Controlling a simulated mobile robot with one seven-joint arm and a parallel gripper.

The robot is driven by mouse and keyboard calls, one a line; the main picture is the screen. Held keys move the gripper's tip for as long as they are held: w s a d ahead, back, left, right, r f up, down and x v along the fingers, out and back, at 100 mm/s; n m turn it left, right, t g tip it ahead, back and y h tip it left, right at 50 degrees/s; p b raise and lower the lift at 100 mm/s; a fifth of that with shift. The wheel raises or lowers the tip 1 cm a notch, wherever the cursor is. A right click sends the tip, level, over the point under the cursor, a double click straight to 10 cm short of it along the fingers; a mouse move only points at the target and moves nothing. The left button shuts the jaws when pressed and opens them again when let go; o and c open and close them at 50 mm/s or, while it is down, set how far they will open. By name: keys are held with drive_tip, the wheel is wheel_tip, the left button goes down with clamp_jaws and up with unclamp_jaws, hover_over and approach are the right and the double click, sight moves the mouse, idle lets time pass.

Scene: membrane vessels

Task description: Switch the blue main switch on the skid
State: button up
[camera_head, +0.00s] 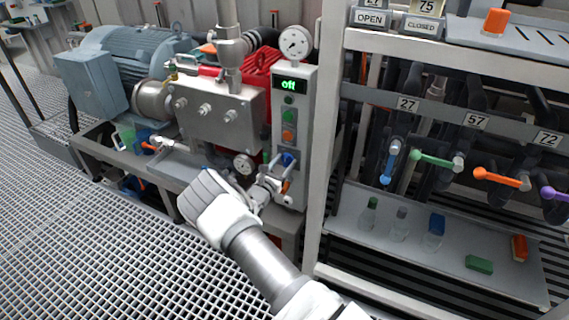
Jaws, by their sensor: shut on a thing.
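The blue main switch (287,160) sits low on a grey control panel (281,187) on the skid. Above it the panel has an orange button, a green button and a display (289,85) reading "off". My gripper (284,181) is at the lower part of this panel, shut on the blue switch as far as I can see. The fingers partly cover the switch, so its exact angle is hard to tell. My white and grey arm reaches in from the bottom of the picture.
A blue motor (128,62) and a metal pump block (218,113) stand left of the panel. A rack (331,130) rises close on the right, with coloured valve handles and a shelf of small bottles (400,226). Grating floor (90,240) is clear at lower left.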

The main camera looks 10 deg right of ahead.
drive_tip(key=n, duration=0.6)
drive_tip(key=shift+a+n, duration=0.1)
drive_tip(key=shift+n, duration=0.2)
drive_tip(key=shift+f, duration=0.1)
idle(0.4)
drive_tip(key=o, duration=1.3)
drive_tip(key=shift+o, duration=0.2)
drive_tip(key=shift+a, duration=0.1)
drive_tip(key=p+v, duration=0.4)
drive_tip(key=v, duration=1.3)
drive_tip(key=shift+s, duration=0.1)
